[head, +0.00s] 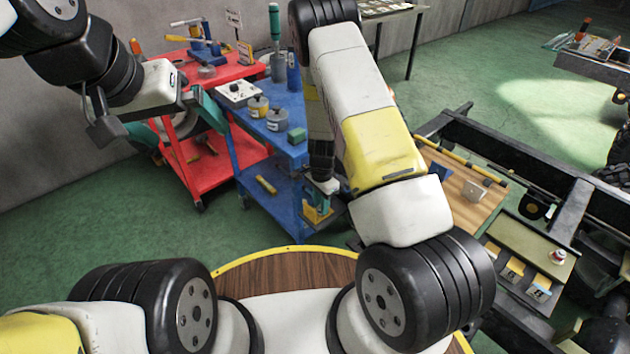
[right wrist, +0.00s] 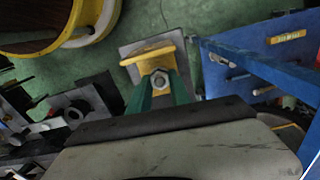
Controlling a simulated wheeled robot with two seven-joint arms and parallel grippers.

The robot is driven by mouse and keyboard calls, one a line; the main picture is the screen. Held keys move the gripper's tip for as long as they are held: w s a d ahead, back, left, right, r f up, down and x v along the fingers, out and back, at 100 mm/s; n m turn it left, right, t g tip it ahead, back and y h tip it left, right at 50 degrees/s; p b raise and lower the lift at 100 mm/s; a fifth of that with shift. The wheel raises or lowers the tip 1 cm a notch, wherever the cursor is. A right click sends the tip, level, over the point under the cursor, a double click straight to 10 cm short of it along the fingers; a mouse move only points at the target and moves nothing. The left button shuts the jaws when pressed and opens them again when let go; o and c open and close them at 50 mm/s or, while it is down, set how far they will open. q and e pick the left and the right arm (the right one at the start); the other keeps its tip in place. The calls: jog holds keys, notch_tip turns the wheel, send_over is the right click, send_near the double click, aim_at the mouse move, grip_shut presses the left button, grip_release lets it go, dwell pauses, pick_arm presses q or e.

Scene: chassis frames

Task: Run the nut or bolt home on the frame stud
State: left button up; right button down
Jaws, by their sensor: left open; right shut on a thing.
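My right gripper (head: 319,205) is over the floor beside the blue cart, between the cart and the chassis frame. In the right wrist view its green fingers (right wrist: 162,98) are shut on a small grey hex nut or bolt (right wrist: 159,79). A yellow piece (right wrist: 150,52) lies around and behind the hex part; I cannot tell whether they touch. The dark chassis frame (head: 548,172) is at the right; I cannot pick out its stud. My left gripper (head: 172,125) is open and empty, in front of the red cart, far from the frame.
The blue cart (head: 262,113) carries several small cans and a green block. The red cart (head: 207,178) stands behind it with tools. A tray (head: 520,245) with yellow-labelled bins and a wooden board (head: 465,190) lie by the frame. Green floor (head: 100,215) is clear at left.

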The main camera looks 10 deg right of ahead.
jog(key=m, duration=0.5)
jog(key=shift+d, duration=0.1)
jog(key=shift+m, duration=0.8)
jog(key=c, duration=1.5)
grip_release()
jog(key=shift+m, duration=0.4)
jog(key=o, duration=0.4)
jog(key=shift+c, duration=0.3)
jog(key=shift+c, duration=0.9)
